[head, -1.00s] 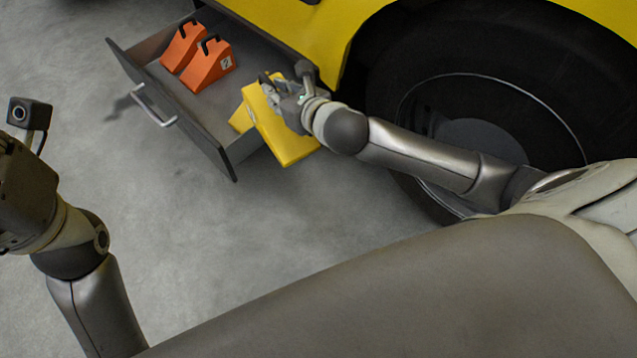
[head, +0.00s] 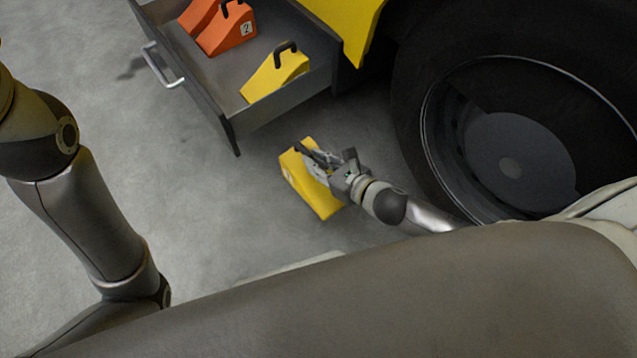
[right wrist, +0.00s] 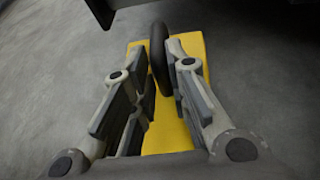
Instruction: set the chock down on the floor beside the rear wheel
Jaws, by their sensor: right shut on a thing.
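A yellow chock (head: 325,203) is in my right gripper (head: 313,158), below the open drawer and left of the big black wheel (head: 415,110). The fingers are shut on its black handle. In the right wrist view the handle (right wrist: 158,55) stands between the fingers (right wrist: 160,75), with the yellow body (right wrist: 168,130) under them. A stretch of bare floor lies between chock and wheel. I cannot tell whether the chock touches the floor. My left arm shows at the left edge, but its gripper is out of view.
The open grey drawer (head: 285,108) juts out above the chock. It holds another yellow chock (head: 275,78) and orange chocks (head: 228,36). The yellow vehicle body (head: 345,22) is behind it. The grey floor (head: 215,200) is clear left of the held chock.

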